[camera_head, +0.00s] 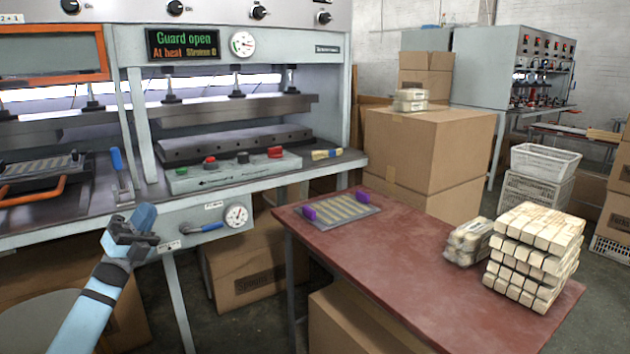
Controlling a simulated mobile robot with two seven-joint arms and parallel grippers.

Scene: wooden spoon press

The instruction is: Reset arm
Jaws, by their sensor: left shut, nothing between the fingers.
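My left gripper (143,238) is at the lower left, at the end of a light blue arm. It is shut and empty, in front of the press's lower panel and apart from the table. My right gripper does not show. The press (235,133) stands behind with its upper and lower plates apart, and its display (183,43) reads "Guard open", "At heat", "Strokes 0". A slatted tray (340,209) with purple grips lies at the left end of the red-brown table (400,247).
A control box (233,172) with red, black and green buttons sits on the press ledge, beside a small brush (325,154). Stacked wooden bundles (533,255) and a wrapped bundle (468,241) stand at the table's right. Cardboard boxes (428,153) stand behind. The table's middle is clear.

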